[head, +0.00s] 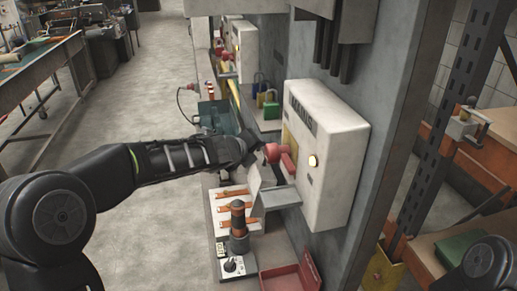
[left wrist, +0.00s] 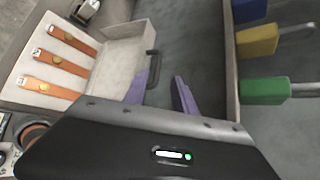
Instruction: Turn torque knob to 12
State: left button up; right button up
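A small dark knob (head: 230,265) sits on a white marked plate at the front of the bench. Its setting is too small to read. An orange-and-black handled tool (head: 238,218) stands upright just behind it. In the left wrist view a round orange-rimmed part (left wrist: 32,136) shows at the lower left, partly cut off by the gripper body. My left gripper (head: 245,150) is beyond the knob, close to a red handle (head: 275,152) on the white box; contact cannot be told. Its purple fingers (left wrist: 161,92) are apart with nothing between them. My right gripper is out of view.
A white tray (left wrist: 20,85) holds orange tags (left wrist: 60,63), with a raised lid beside it. The white wall box (head: 335,150) stands right of the bench. A red bin (head: 285,280) lies at the front.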

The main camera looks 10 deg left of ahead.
aim_at(229, 266)
jog(key=k+j, duration=0.15)
jog(key=k, duration=0.35)
jog(key=k+j, duration=0.1)
jog(key=k, duration=0.4)
